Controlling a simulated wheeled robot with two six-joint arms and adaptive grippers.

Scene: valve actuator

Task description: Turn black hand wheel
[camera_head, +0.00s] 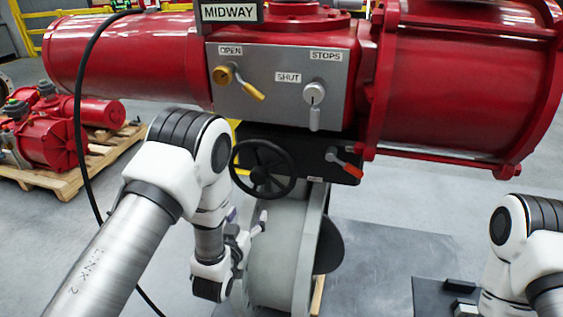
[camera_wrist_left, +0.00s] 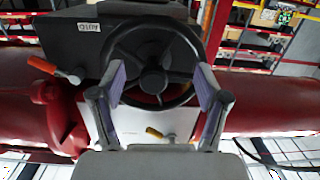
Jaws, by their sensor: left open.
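The black hand wheel (camera_head: 262,168) is a spoked wheel on the dark gearbox front, under the grey control panel. In the left wrist view the wheel (camera_wrist_left: 152,76) fills the upper middle, with its hub between my fingers in the picture. My left gripper (camera_head: 249,222) is below the wheel in the head view, close to the pale round valve body. In the wrist view the left gripper (camera_wrist_left: 159,85) is open and empty, its two purple-padded fingers overlapping the rim's sides. Contact with the rim cannot be told. My right gripper does not show, only part of that arm.
A red-handled lever (camera_head: 345,163) sits right of the wheel. A yellow lever (camera_head: 240,84) and a grey lever (camera_head: 314,100) are on the panel above. Large red cylinders (camera_head: 455,85) flank the panel. A black cable (camera_head: 80,110) hangs at left. A pallet (camera_head: 75,175) holds red parts.

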